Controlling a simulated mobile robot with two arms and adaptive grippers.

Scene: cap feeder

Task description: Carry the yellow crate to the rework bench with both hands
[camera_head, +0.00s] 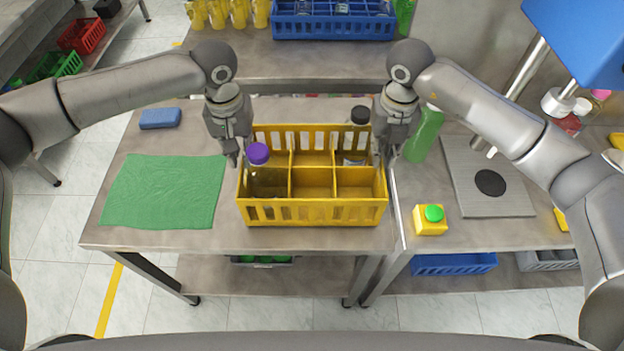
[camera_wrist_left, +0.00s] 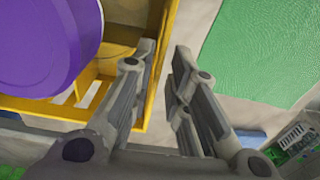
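The yellow crate (camera_head: 315,212) stands on the steel table across its right part, with six compartments. A purple-capped bottle (camera_head: 258,156) stands in its front left compartment and a black-capped bottle (camera_head: 357,133) in the back right one. My left gripper (camera_head: 236,158) points down at the crate's left wall. In the left wrist view its fingers (camera_wrist_left: 168,55) are apart, one over the crate's inner side and one outside, and the purple cap (camera_wrist_left: 45,45) looms close. My right gripper (camera_head: 381,152) points down at the crate's right wall; its finger gap is not clear.
A green cloth (camera_head: 163,192) and a blue block (camera_head: 160,118) lie left of the crate. To the right are a green bottle (camera_head: 424,135), a yellow box with a green button (camera_head: 431,219) and a grey plate (camera_head: 488,180). A blue crate (camera_head: 333,27) stands on the rear bench.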

